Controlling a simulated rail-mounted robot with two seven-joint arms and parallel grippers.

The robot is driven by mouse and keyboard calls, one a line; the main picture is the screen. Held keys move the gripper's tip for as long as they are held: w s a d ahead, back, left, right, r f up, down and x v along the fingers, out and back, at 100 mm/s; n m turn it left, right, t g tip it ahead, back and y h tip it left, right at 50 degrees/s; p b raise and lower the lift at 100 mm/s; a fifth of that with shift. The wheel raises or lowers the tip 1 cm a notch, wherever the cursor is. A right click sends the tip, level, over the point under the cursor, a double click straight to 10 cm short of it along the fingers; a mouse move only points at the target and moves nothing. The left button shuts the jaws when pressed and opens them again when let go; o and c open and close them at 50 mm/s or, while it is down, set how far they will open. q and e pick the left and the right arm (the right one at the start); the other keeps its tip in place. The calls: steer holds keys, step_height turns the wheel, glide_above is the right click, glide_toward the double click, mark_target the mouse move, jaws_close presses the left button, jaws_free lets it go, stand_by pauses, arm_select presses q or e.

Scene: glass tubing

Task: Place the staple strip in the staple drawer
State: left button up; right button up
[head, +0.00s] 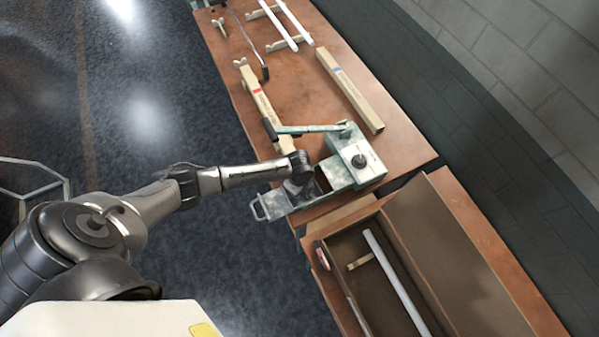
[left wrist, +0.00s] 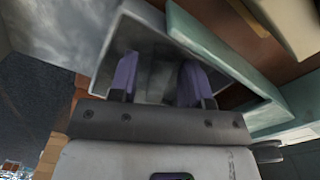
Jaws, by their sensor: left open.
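The stapling machine (head: 356,166) is a pale green unit with a dark knob and a long lever arm (head: 305,129), standing at the near end of the brown table. The staple drawer (head: 274,204) is pulled out at its left side, with a loop handle (head: 258,210) at the end. My left gripper (head: 297,188) is low over the drawer. In the left wrist view its two purple fingers (left wrist: 158,80) are apart, over the grey metal drawer (left wrist: 152,42). I cannot make out the staple strip in either view; the gripper may hide it. My right gripper is not in view.
A long box with a red label (head: 263,103) lies beyond the machine, and one with a blue label (head: 350,90) lies to its right. White tubes (head: 293,22) rest at the far end. An open box (head: 425,262) holding a white tube (head: 392,276) is at lower right.

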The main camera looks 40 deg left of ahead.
arm_select(q)
steer(key=shift+r, duration=3.9)
steer(key=shift+n+t+h, duration=0.3)
steer(key=shift+n+h, duration=0.1)
steer(key=shift+n, duration=0.2)
steer(key=s+d, duration=0.1)
steer(key=d, duration=0.1)
steer(key=s+d, duration=0.2)
steer(key=shift+s+d+f, duration=0.15)
steer(key=shift+s+d, duration=0.15)
steer(key=shift+d, duration=0.05)
steer(key=s+d+r+n+t+h, duration=0.1)
steer(key=s+d+r+n, duration=0.15)
steer(key=s+d, duration=0.3)
steer(key=s+a+r+n+t, duration=0.1)
steer(key=s+a+r+n, duration=0.1)
steer(key=s+n, duration=0.3)
steer(key=s+a+r+n+t+y, duration=0.1)
steer(key=s+a+r+n, duration=0.1)
steer(key=s+r+n, duration=0.2)
steer(key=s+n, duration=0.2)
steer(key=s, duration=0.1)
steer(key=shift+y, duration=0.3)
steer(key=shift+s+r+n, duration=0.1)
steer(key=shift+n, duration=0.15)
